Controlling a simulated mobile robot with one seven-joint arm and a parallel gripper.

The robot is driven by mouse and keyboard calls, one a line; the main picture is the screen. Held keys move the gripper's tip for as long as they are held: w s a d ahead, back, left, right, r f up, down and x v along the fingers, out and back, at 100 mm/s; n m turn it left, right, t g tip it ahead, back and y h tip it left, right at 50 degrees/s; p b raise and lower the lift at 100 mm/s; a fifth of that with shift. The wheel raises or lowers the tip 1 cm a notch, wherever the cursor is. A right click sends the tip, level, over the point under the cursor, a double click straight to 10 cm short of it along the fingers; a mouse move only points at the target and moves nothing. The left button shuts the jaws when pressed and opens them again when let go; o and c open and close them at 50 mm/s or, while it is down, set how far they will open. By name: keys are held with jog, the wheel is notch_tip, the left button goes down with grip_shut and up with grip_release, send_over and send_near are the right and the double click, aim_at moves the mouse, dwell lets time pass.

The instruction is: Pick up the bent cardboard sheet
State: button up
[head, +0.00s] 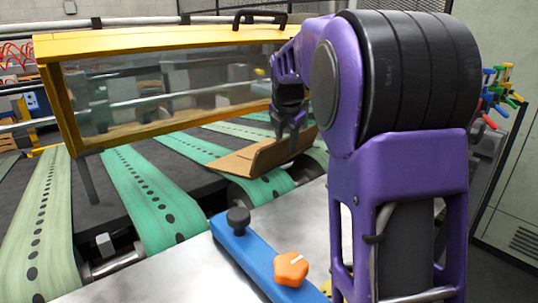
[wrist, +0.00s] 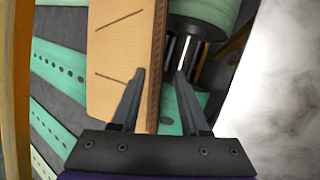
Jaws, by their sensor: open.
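The bent cardboard sheet (head: 242,162) is brown and lies on the green belts below the clear guard in the head view, with one flap raised on its right side. In the wrist view the sheet (wrist: 122,60) fills the upper middle, with two dark slits and a corrugated right edge. My gripper (wrist: 160,74) is open, with that edge showing between its two fingers. The left finger overlaps the sheet's face; I cannot tell whether it touches. In the head view my gripper (head: 292,138) is at the raised flap and hides part of it.
Green perforated belts (head: 140,195) run over rollers. A yellow-framed clear guard (head: 160,95) stands over them. A metal table (head: 190,275) in front carries a blue bar (head: 255,262) with an orange knob (head: 291,269) and a black knob (head: 238,220).

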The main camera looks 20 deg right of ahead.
aim_at(283, 155)
jog(key=x, duration=0.4)
jog(key=shift+w+a+f+b, duration=0.2)
jog(key=shift+w+f+b, duration=0.1)
grip_shut()
